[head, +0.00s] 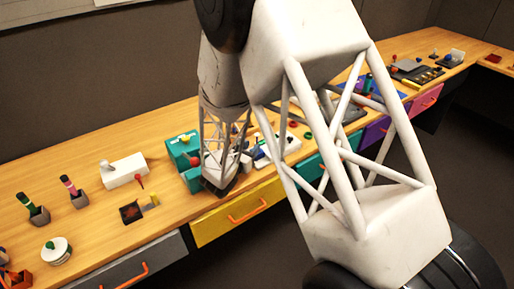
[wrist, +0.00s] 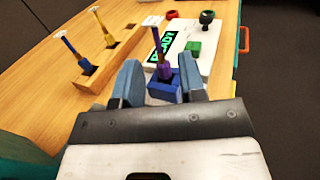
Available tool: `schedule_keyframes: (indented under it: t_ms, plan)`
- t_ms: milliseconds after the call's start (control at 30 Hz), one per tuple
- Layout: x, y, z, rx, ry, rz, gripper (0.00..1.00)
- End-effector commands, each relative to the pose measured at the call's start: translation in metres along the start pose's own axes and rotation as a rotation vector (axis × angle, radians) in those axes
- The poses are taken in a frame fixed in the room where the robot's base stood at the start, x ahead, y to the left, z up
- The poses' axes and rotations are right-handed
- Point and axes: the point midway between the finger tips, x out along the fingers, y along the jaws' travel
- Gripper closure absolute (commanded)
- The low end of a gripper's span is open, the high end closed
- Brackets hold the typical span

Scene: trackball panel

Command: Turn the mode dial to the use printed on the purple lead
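In the wrist view, my gripper (wrist: 160,78) has its two blue-grey fingers spread, with a blue-purple block (wrist: 163,88) showing between and beyond them. I cannot tell if either finger touches it. A purple stem (wrist: 162,42) with a pale top stands up from the block and may be the purple lead; no print on it is readable.
A wooden rack (wrist: 112,57) at left holds a yellow lead (wrist: 104,27) and a blue one (wrist: 75,50).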

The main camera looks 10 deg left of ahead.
Motion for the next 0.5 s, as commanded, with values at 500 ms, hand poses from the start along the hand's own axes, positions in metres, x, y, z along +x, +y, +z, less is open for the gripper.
schedule_keyframes:
  t_ms: [500]
  plan:
    - [0.046, 0.000, -0.001, 0.000, 0.001, -0.001, 0.62]
